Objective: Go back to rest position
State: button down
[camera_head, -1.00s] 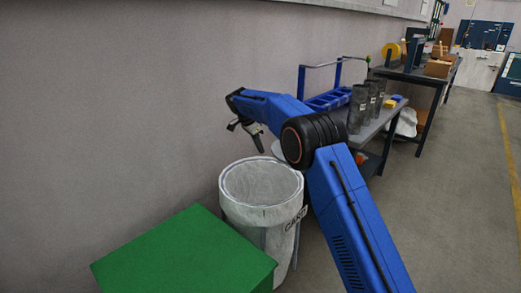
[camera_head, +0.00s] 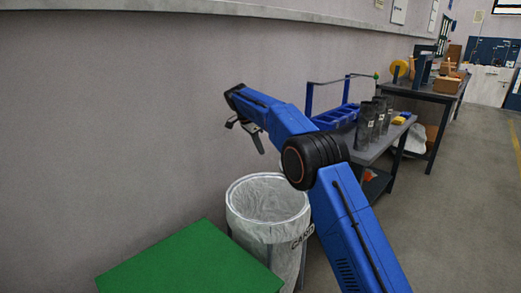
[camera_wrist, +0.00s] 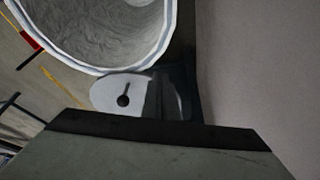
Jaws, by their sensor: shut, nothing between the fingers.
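My gripper (camera_head: 259,147) hangs at the end of my blue arm, in front of the bare wall. It points down, is shut and holds nothing. It is above and behind a round bin (camera_head: 268,232) with a pale liner, apart from it. In the wrist view the bin's open mouth (camera_wrist: 98,62) fills the upper left and its inside looks empty. A grey block with a dark edge fills the bottom of the wrist view; I cannot tell which part it is.
A green box top (camera_head: 190,262) stands left of the bin. A bench (camera_head: 372,152) with dark cylinders (camera_head: 367,125) and a blue rack (camera_head: 337,117) is to the right. A second table (camera_head: 425,95) stands behind. The wall (camera_head: 120,110) is close. Floor at right is clear.

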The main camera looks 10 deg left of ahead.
jog(key=s+d+r+n+y, duration=0.1)
jog(key=s+d+r+n, duration=0.1)
jog(key=s+d+r, duration=0.5)
jog(key=s+d+r+n+y, duration=0.1)
jog(key=s+d+r+n, duration=0.15)
jog(key=s+d, duration=0.9)
jog(key=s+d+r+n, duration=0.2)
jog(key=s+d+r, duration=0.4)
jog(key=s+d, duration=0.3)
jog(key=s+d+f+n, duration=0.1)
jog(key=s+d+f, duration=0.15)
jog(key=s, duration=0.45)
jog(key=s+d+f+n+t+y, duration=0.1)
jog(key=s+d, duration=0.3)
jog(key=s, duration=0.2)
jog(key=s+d+f+n, duration=0.1)
jog(key=s+d, duration=0.2)
jog(key=s, duration=0.4)
jog(key=s+d+f+n+t, duration=0.1)
jog(key=s+d+f+n, duration=0.1)
jog(key=s+f, duration=0.9)
jog(key=s, duration=0.4)
jog(key=shift+s+d+f+y, duration=0.25)
jog(key=shift+d+f+y, duration=0.05)
jog(key=shift+f+y, duration=0.1)
